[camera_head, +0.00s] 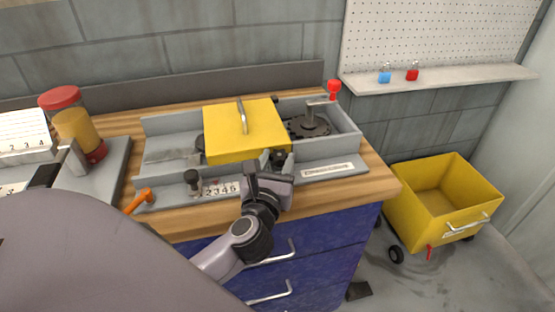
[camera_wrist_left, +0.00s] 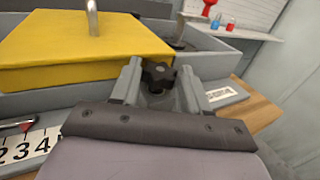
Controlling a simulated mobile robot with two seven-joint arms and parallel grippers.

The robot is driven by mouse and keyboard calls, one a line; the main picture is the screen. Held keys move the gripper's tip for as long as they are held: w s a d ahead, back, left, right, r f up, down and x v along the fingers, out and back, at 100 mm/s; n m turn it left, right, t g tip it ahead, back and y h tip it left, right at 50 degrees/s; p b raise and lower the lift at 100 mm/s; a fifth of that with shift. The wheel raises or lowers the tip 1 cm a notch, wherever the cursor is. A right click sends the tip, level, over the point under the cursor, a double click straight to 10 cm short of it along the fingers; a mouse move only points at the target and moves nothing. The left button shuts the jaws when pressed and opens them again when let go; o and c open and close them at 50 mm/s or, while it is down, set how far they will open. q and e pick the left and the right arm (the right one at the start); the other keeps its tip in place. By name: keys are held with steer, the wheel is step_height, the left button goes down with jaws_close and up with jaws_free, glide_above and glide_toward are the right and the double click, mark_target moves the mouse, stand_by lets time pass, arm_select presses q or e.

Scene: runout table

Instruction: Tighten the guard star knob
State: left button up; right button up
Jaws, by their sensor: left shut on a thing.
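The black star knob (camera_wrist_left: 158,74) sits at the front of the grey machine, beside the right front corner of the yellow guard (camera_head: 243,135). It also shows in the head view (camera_head: 279,156), just beyond my fingers. My left gripper (camera_wrist_left: 158,84) is shut on the knob, with a finger on either side of it. In the head view the left gripper (camera_head: 268,172) reaches up to the knob from the front. The guard is a yellow cover with a metal handle (camera_head: 241,114) and also fills the upper left of the wrist view (camera_wrist_left: 80,50). My right gripper is not in view.
A second dark knob (camera_head: 192,178) stands on the front ledge by a numbered scale (camera_head: 222,187). An orange lever (camera_head: 139,201) is at the left front. A red-knobbed crank (camera_head: 333,90) rises at the right. A yellow cart (camera_head: 440,200) stands on the floor to the right.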

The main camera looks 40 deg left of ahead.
arm_select(q)
steer(key=o, duration=1.1)
steer(key=shift+c, duration=0.2)
